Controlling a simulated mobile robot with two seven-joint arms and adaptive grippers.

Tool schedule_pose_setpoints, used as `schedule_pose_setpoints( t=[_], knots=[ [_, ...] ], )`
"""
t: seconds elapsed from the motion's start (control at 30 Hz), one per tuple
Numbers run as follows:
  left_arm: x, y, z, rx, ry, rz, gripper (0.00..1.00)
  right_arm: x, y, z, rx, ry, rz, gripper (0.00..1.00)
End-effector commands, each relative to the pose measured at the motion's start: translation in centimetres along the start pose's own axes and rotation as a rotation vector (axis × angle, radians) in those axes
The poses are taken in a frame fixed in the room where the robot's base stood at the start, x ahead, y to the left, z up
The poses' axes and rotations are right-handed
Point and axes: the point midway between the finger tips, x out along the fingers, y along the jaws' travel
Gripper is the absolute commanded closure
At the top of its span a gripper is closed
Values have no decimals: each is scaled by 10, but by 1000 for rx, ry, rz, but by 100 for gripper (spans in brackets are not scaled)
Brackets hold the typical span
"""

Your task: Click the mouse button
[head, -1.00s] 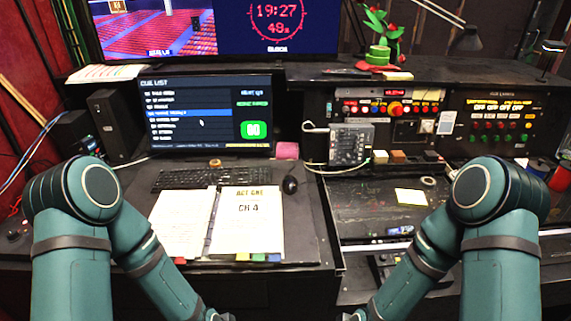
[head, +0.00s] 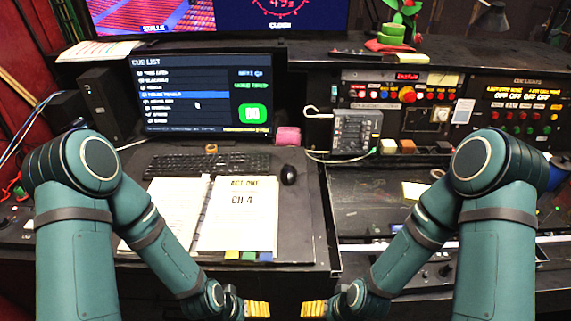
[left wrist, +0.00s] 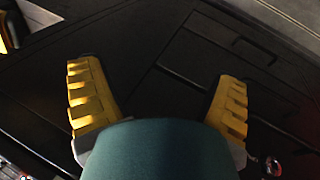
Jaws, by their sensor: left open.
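The black mouse (head: 288,175) lies on the dark desk in the head view, just right of the keyboard (head: 207,164). A monitor (head: 200,95) behind it shows a cue list with one blue highlighted row, a green box and a pointer. My left gripper (head: 257,309) is at the bottom centre, well in front of and below the mouse. Its open yellow fingers show in the left wrist view (left wrist: 158,75), with nothing between them. My right gripper (head: 313,309) is at the bottom, just right of the left one, and its opening cannot be made out.
An open binder (head: 238,215) marked CH 4 lies in front of the keyboard. A pink block (head: 287,136) and a tape roll (head: 211,149) sit behind. A grey keypad unit (head: 356,133) and button panels (head: 515,108) stand to the right. Bare desk surrounds the mouse.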

Motion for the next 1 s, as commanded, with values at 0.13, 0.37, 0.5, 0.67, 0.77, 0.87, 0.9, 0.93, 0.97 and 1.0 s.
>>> schedule_pose_setpoints(
  t=[0.13, 0.37, 0.5, 0.67, 0.77, 0.87, 0.9, 0.93, 0.97, 1.0],
  knots=[
    [0, 0, 0, 0, 0, 0, 64, 0, 0, 0, 0, 0, 0, 10],
    [0, 0, 0, 0, 0, 0, 100, 0, 0, 0, 0, 0, 0, 10],
    [0, 0, 0, 0, 0, 0, 100, 0, 0, 0, 0, 0, 0, 10],
    [0, 0, 0, 0, 0, 0, 100, 0, 0, 0, 0, 0, 0, 10],
    [0, 0, 0, 0, 0, 0, 100, 0, 0, 0, 0, 0, 0, 10],
    [0, 0, 0, 0, 0, 0, 100, 0, 0, 0, 0, 0, 0, 10],
    [0, 0, 0, 0, 0, 0, 100, 0, 0, 0, 0, 0, 0, 10],
    [0, 0, 0, 0, 0, 0, 100, 0, 0, 0, 0, 0, 0, 10],
    [0, 0, 0, 0, 0, 0, 100, 0, 0, 0, 0, 0, 0, 10],
    [0, 0, 0, 0, 0, 0, 100, 0, 0, 0, 0, 0, 0, 10]
  ],
)
